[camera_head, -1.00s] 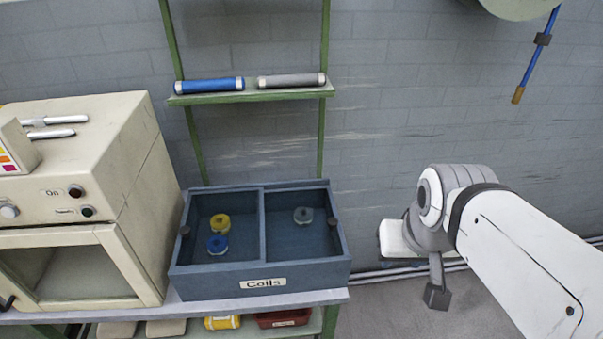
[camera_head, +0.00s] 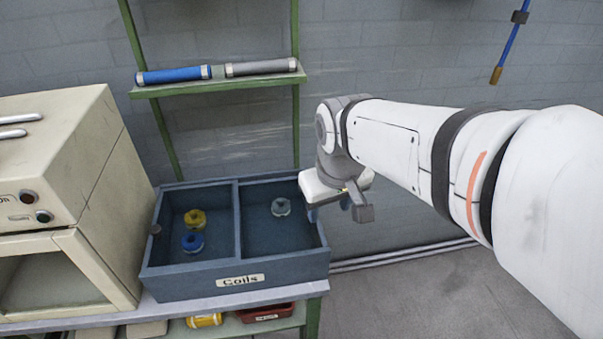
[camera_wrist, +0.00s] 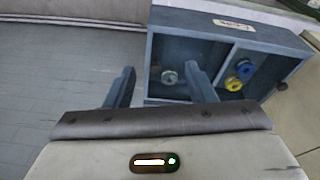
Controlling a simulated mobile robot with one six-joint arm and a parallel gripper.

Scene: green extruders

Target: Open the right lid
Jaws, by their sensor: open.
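The blue-grey box (camera_head: 236,279) labelled "Coils" has a left and a right compartment, split by a divider. A dark round knob (camera_head: 155,229) shows at its left edge. I cannot tell whether clear lids cover the compartments. The right compartment (camera_head: 268,240) holds a grey coil (camera_head: 281,207); the left holds a yellow coil (camera_head: 195,219) and a blue coil (camera_head: 192,242). My gripper (camera_head: 330,210) is open at the box's right edge. In the wrist view my gripper (camera_wrist: 160,78) has its fingers on either side of the right wall. The right knob is hidden.
A beige oven-like machine (camera_head: 50,180) stands left of the box on the bench (camera_head: 80,325). A green shelf (camera_head: 220,86) with a blue and a grey roll is above, by the wall. Right of the box is open floor (camera_head: 420,295).

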